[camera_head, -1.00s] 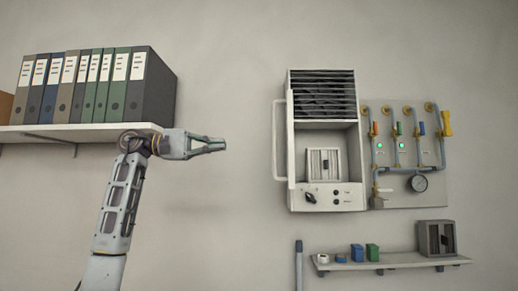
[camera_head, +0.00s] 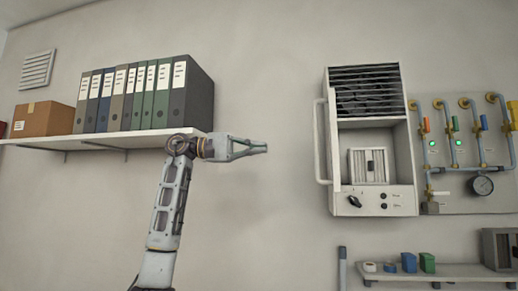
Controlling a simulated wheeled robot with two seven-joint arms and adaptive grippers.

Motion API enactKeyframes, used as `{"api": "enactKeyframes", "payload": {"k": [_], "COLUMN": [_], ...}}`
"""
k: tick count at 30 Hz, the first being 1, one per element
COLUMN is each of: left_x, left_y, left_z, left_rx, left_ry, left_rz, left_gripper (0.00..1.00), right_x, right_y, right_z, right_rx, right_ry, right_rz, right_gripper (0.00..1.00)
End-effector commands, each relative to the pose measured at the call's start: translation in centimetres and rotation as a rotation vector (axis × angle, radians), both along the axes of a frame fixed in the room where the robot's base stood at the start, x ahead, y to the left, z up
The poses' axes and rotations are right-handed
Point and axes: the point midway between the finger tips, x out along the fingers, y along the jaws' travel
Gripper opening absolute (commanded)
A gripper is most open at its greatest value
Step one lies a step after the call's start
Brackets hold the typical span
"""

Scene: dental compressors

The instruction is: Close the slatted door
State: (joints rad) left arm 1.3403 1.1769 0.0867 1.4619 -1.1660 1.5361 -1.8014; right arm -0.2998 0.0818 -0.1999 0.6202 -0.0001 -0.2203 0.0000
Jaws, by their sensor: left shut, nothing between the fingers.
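A white wall cabinet (camera_head: 402,150) hangs right of centre, with dark horizontal slats (camera_head: 368,91) across its upper part, which look like the slatted door. Below the slats the front is open, and a small white slatted-front unit (camera_head: 367,166) shows inside. A long vertical bar handle (camera_head: 320,142) runs along the cabinet's left side. My left gripper (camera_head: 265,148) is shut and empty, pointing right, in front of bare wall to the left of the handle and apart from it. My right gripper is out of view.
A shelf (camera_head: 110,140) with several binders and a cardboard box (camera_head: 45,119) is behind my left arm. Pipes and valves (camera_head: 462,135) are close to the cabinet's right. A low shelf (camera_head: 452,272) holds small items. Bare wall lies between gripper and handle.

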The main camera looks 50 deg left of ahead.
Motion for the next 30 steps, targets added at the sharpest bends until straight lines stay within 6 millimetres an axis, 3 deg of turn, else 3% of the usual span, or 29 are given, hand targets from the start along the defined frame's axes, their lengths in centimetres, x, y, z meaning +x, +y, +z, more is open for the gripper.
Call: {"api": "enactKeyframes", "payload": {"k": [21,30], "left_x": [6.6,8.3], "left_y": [-6.7,-8.4], "left_z": [0.0,0.0], "left_rx": [0.001,-0.001], "left_ry": [0.001,0.001], "left_rz": [-0.003,-0.001], "left_gripper": [0.00,0.00], "right_x": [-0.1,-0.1], "right_y": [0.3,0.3], "right_z": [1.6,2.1], "right_rx": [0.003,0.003], "right_ry": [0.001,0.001], "right_rz": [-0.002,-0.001], "right_gripper": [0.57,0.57]}}
